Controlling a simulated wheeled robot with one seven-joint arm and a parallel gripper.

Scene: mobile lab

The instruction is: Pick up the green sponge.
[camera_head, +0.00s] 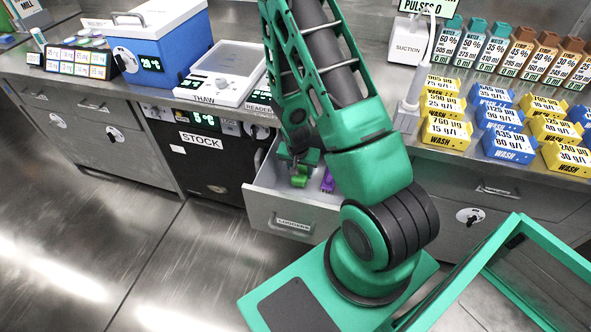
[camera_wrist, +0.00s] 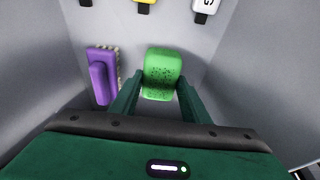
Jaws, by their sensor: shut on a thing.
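The green sponge (camera_wrist: 161,72) is between my gripper's two fingers in the wrist view, inside an open grey drawer. My gripper (camera_wrist: 157,97) is shut on the sponge. In the head view the sponge (camera_head: 299,181) shows just below my gripper (camera_head: 298,164), within the open drawer (camera_head: 274,209). I cannot tell whether the sponge touches the drawer floor.
A purple brush (camera_wrist: 102,75) lies in the drawer left of the sponge; in the head view it is to the right (camera_head: 328,180). Drawer walls stand close on both sides. The counter above holds a blue box (camera_head: 160,45) and several yellow and blue wash boxes (camera_head: 509,146).

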